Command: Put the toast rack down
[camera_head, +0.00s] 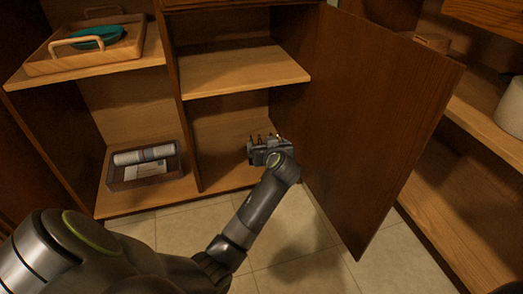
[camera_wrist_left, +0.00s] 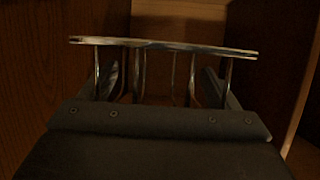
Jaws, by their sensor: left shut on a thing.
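The toast rack (camera_wrist_left: 165,44) is a shiny metal wire frame with a long top bar and several thin uprights. It spans the left wrist view, between the two fingers of my left gripper (camera_wrist_left: 165,88). In the head view my left gripper (camera_head: 265,143) is inside the lower middle cabinet compartment, low and near its front opening. The gripper is shut on the toast rack, which is mostly hidden there by the gripper. I cannot tell whether the rack touches the compartment floor (camera_head: 222,180). My right gripper is not in view.
An open wooden door (camera_head: 375,120) stands close to the right of my left arm. A shelf (camera_head: 240,72) lies above the gripper. A bin (camera_head: 145,165) with a rolled item is in the left compartment. A wooden tray (camera_head: 85,62) with a teal dish (camera_head: 97,37) sits above it.

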